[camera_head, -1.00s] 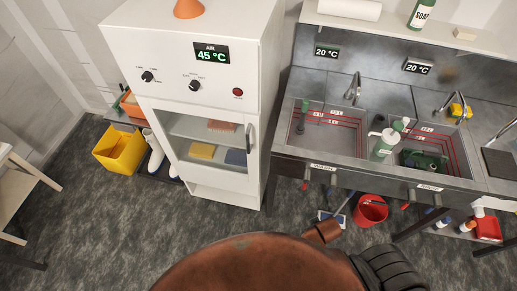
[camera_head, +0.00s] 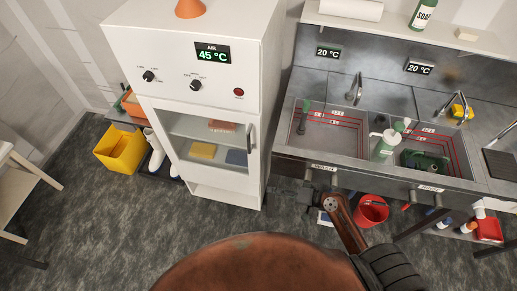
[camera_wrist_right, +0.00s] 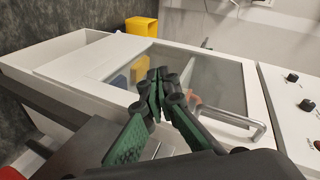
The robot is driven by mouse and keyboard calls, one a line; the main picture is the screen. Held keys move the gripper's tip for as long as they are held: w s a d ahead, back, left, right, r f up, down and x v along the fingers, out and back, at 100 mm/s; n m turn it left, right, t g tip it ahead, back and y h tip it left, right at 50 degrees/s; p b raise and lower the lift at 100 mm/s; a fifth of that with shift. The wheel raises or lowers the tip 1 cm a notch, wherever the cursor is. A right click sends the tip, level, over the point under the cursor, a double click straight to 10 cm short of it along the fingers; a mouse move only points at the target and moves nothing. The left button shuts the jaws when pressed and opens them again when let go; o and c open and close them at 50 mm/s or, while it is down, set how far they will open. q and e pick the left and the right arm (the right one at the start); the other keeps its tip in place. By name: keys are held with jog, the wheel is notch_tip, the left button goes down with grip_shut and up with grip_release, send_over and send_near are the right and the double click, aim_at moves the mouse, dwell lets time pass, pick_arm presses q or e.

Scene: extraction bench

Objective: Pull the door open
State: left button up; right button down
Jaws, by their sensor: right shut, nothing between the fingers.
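The door (camera_head: 205,178) is the glass-fronted door of a white cabinet (camera_head: 205,30). It appears closed, with a vertical metal handle (camera_head: 249,138) on its right edge. The glass also shows in the right wrist view (camera_wrist_right: 215,85), with the handle (camera_wrist_right: 240,123) at its lower right. My right gripper (camera_head: 298,192) is right of and below the handle, in front of the sink bench, apart from the door. In the right wrist view its green and black fingers (camera_wrist_right: 158,75) are together and empty, overlapping the glass in the picture. My left gripper is not in view.
Red, yellow and blue blocks sit inside the cabinet. The sink bench (camera_head: 285,160) stands close on the right, with a red bucket (camera_head: 370,211) below. A yellow bin (camera_head: 120,152) and white boots are on the left. The floor before the cabinet is clear.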

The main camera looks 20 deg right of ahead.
jog(key=w+d+r+m+t, duration=0.5)
jog(key=w+r+m, duration=0.1)
jog(key=w+r, duration=0.2)
jog(key=p, duration=0.3)
send_over(258, 149)
jog(key=s+a, duration=0.1)
jog(key=s, duration=0.2)
jog(key=shift+s+a+m+y, duration=0.1)
jog(key=shift+s+m+y, duration=0.1)
jog(key=shift+m+y, duration=0.1)
